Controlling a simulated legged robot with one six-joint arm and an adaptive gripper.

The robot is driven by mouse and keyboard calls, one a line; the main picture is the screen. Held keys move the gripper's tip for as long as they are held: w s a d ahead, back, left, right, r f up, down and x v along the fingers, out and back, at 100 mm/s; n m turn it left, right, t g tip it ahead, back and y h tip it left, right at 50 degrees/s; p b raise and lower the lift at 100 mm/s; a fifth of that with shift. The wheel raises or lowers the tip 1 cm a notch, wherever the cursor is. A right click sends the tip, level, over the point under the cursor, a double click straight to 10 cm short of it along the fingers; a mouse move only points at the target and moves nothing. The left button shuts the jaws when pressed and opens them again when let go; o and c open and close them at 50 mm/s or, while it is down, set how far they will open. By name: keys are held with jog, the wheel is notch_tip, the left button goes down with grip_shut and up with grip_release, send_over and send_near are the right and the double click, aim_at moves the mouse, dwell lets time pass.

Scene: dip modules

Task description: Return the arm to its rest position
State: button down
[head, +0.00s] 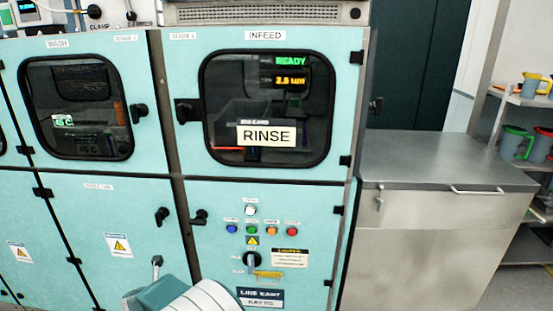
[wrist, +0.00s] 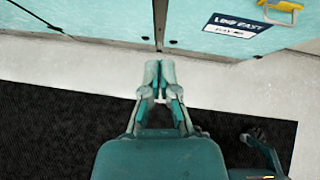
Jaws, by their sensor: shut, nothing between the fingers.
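My gripper (wrist: 160,92) shows in the wrist view, pointing at the floor in front of the teal cabinet. Its fingertips are together with nothing between them. In the head view only part of my arm shows at the bottom, in front of the lower panels; the fingertips cannot be made out there. The teal machine (head: 110,222) fills most of the head view. Its right window carries a RINSE sign (head: 266,136) and a lit READY display. A row of coloured buttons and a black rotary knob (head: 252,260) sit below it.
A steel counter (head: 440,160) stands right of the machine. A shelf with jugs (head: 515,142) is at the far right. Door handles (head: 162,216) stick out from the panels. In the wrist view, a black mat (wrist: 60,135) lies on the pale floor (wrist: 215,88) below the cabinet.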

jog(key=w+d+r+n+y, duration=0.15)
jog(key=d+r+n, duration=0.25)
jog(key=r, duration=0.4)
jog(key=w+d+r+n+t+y, duration=0.15)
jog(key=d+r+n, duration=0.25)
jog(key=r, duration=0.4)
jog(key=d+r+n+g+y, duration=0.1)
jog(key=d+r+n+y, duration=0.1)
jog(key=d+r+n, duration=0.45)
jog(key=s+d+r+n, duration=0.7)
jog(key=d+r, duration=0.1)
jog(key=d, duration=0.1)
jog(key=s+d+f+n+g+h, duration=0.2)
jog(key=s+d+n, duration=0.4)
jog(key=s+d, duration=0.5)
jog(key=s+d+f+n+g+h, duration=0.1)
jog(key=s+d+n+g+h, duration=0.1)
jog(key=s+d+n, duration=0.5)
jog(key=s+d+h, duration=0.1)
jog(key=s+d, duration=0.4)
jog(key=s, duration=0.2)
jog(key=shift+s+d+f+h, duration=0.2)
jog(key=shift+s+f+h, duration=0.1)
jog(key=shift+s+f, duration=0.1)
jog(key=shift+w+g, duration=0.1)
jog(key=shift+g, duration=0.15)
